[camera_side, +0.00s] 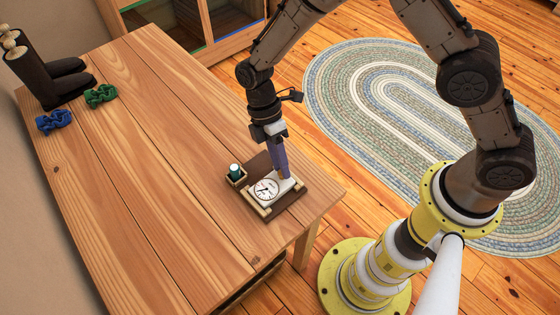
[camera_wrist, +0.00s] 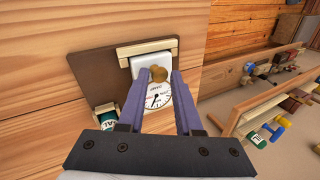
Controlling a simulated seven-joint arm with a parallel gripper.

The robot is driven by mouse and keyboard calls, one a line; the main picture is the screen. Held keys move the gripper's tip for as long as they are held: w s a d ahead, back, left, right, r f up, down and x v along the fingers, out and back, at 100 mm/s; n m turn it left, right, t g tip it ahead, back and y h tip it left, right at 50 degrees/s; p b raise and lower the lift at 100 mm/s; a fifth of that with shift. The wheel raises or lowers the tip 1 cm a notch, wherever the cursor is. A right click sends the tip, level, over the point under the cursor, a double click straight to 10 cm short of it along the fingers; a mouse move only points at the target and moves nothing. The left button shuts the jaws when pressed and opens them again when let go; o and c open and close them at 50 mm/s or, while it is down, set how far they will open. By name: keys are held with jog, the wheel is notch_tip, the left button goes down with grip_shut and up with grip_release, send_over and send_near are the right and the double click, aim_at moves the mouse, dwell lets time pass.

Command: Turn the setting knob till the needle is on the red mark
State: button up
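The dial gauge (camera_side: 266,190) has a round white face with a dark needle and sits on a dark brown board (camera_side: 289,203) near the table's front right corner. In the wrist view the white face (camera_wrist: 155,97) shows between my fingers, its needle pointing down and slightly left. The red mark is too small to make out. The brass-coloured setting knob (camera_wrist: 159,73) stands on the white body beyond the face. My gripper (camera_wrist: 168,76) has its purple fingers on either side of the knob; whether they touch it is unclear.
Wooden strips edge the gauge. The table's middle is clear.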

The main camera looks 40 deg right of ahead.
grip_shut()
jog(key=shift+m, duration=0.3)
jog(key=m, duration=0.1)
jog(key=m+y, duration=0.1)
jog(key=m, duration=0.1)
jog(key=m+t+y, duration=0.1)
jog(key=m, duration=0.1)
jog(key=shift+s+d, duration=0.1)
jog(key=shift+d, duration=0.2)
jog(key=m, duration=0.2)
jog(key=m+t+y, duration=0.1)
jog(key=m, duration=0.1)
jog(key=m+t, duration=0.1)
jog(key=m, duration=0.1)
jog(key=shift+s+d+y, duration=0.1)
jog(key=shift+s+y, duration=0.15)
jog(key=shift+y, duration=0.05)
jog(key=shift+o, duration=2.2)
grip_release()
